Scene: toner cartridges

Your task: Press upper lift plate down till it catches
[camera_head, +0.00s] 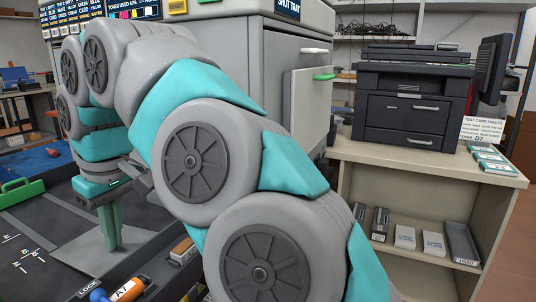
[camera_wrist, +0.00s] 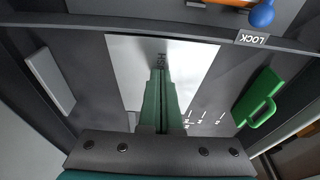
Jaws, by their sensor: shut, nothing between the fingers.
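The lift plate (camera_head: 82,247) is a light grey panel set in a dark tray at the lower left of the head view. In the wrist view the plate (camera_wrist: 200,80) fills the middle, with a partly covered mark that looks like PUSH on it. My gripper (camera_head: 112,246) points straight down over the plate, its green fingers together and empty. In the wrist view my gripper (camera_wrist: 160,72) has its fingertips close to that mark. The tips look at or just above the surface; I cannot tell whether they touch.
An orange lever with a blue end (camera_head: 126,289) lies by the LOCK label, also at the wrist view's top (camera_wrist: 262,14). A green handle (camera_head: 18,192) stands left of the plate. A grey cabinet (camera_head: 300,90) stands behind my arm, and a black printer (camera_head: 412,108) at right.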

